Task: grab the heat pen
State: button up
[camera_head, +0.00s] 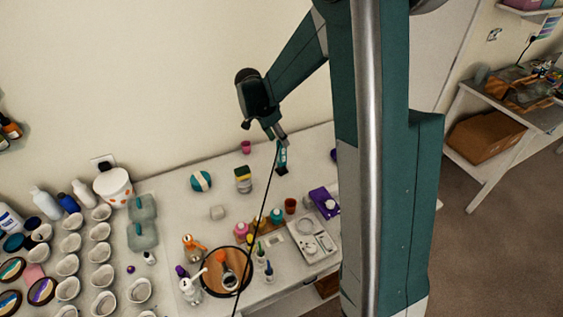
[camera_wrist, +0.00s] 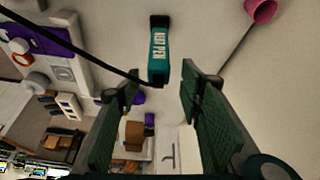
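The heat pen (camera_wrist: 158,52) is teal with a black end and a white label reading "HEAT PEN". In the wrist view it lies just beyond my fingertips, lined up with the gap between them. In the head view the heat pen (camera_head: 282,157) is at the back of the white table, directly below my gripper (camera_head: 279,137). My gripper (camera_wrist: 160,82) is open, with one finger on each side of the gap. Neither finger visibly touches the pen. A black cable (camera_wrist: 70,47) runs from near the pen's teal end.
The black cable (camera_head: 262,205) crosses the table toward the front. A pink cup (camera_head: 246,147) stands near the pen, also in the wrist view (camera_wrist: 262,10). A teal-banded ball (camera_head: 201,181), a yellow-topped container (camera_head: 243,180) and a purple item (camera_head: 325,202) are nearby. Many cups fill the left.

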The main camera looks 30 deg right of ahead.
aim_at(282, 156)
jog(key=shift+w+d+f, duration=0.1)
jog(key=shift+w+f, duration=0.05)
jog(key=shift+f, duration=0.1)
jog(key=shift+f, duration=0.1)
jog(key=shift+x, duration=1.2)
jog(key=shift+p+x, duration=0.3)
jog(key=shift+x, duration=2.25)
jog(key=shift+s+d, duration=0.1)
jog(key=shift+s, duration=0.1)
grip_shut()
